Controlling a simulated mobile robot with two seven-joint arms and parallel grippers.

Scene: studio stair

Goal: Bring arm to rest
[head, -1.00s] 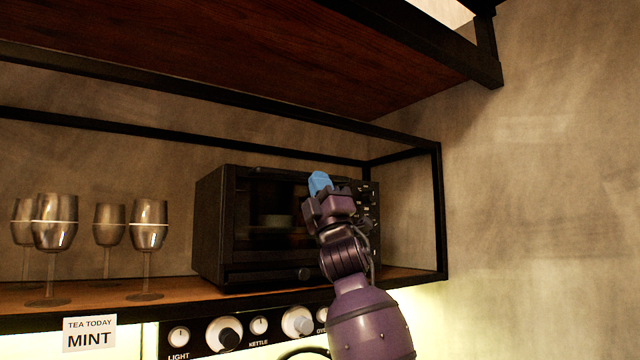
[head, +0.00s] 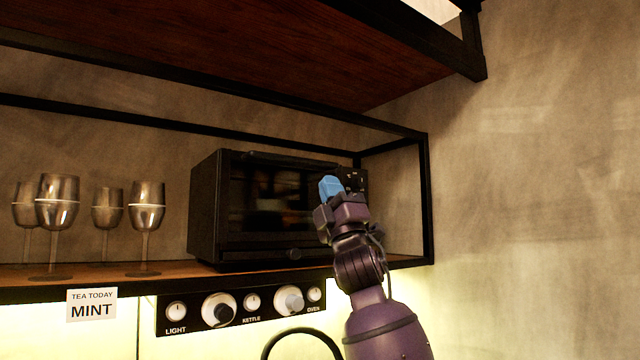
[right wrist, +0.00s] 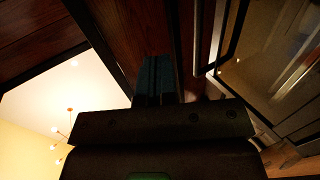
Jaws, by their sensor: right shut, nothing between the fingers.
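My right arm rises from the bottom right in the head view. Its gripper (head: 330,187), with blue fingertips, is in front of the right part of the black oven (head: 270,205). The fingers are shut with nothing between them. In the right wrist view the shut fingers (right wrist: 155,80) point away from the camera, dark and dim, beside the oven's handle and glass (right wrist: 275,60). I cannot tell the exact gap between gripper and oven. My left gripper is not in view.
The oven stands on a wooden shelf (head: 160,266) in a black frame. Several metal goblets (head: 145,208) stand left of it. Below hang a knob panel (head: 240,306) and a MINT sign (head: 91,304). An upper shelf (head: 260,50) overhangs. The right wall side is clear.

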